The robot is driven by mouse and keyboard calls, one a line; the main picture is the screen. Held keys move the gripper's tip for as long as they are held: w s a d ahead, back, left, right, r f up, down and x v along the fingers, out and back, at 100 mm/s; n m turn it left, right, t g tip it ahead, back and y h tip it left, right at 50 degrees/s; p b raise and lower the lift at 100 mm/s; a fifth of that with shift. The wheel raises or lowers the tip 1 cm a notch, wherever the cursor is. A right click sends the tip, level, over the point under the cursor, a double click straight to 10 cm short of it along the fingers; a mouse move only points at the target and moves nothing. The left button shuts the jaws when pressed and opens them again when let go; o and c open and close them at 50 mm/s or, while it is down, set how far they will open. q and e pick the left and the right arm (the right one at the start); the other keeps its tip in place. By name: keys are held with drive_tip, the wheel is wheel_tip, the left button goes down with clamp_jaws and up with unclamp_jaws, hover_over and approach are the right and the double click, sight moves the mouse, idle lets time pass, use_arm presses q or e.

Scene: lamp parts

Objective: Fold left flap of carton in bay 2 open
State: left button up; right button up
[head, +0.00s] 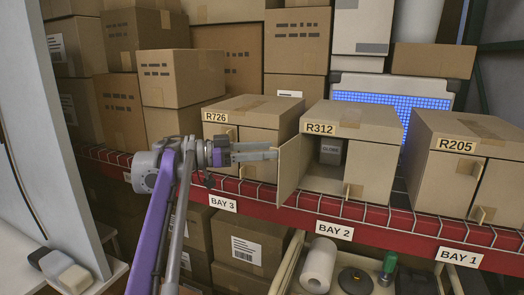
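The carton R312 (375,165) stands on the shelf above the BAY 2 label (334,231). Its left flap (292,172) is swung outward to the left, and the left half of its front is open. A small grey box (330,152) shows inside. The right flap (368,178) is closed and has a small tab at its edge. My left gripper (272,151) comes in from the left, with its fingertips at the outer edge of the left flap. I cannot tell whether the fingers hold the flap or only touch it. My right gripper is not in view.
Carton R726 (262,109) stands close behind my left gripper, and carton R205 (482,140) stands to the right. A red shelf beam with wire mesh (280,207) runs below. An open drawer (290,265) holds a white roll (319,265) and other parts.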

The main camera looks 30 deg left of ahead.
use_arm(q)
drive_tip(key=shift+w, duration=0.1)
idle(0.3)
drive_tip(key=b+v, duration=0.1)
drive_tip(key=v, duration=1)
drive_tip(key=shift+d, duration=0.15)
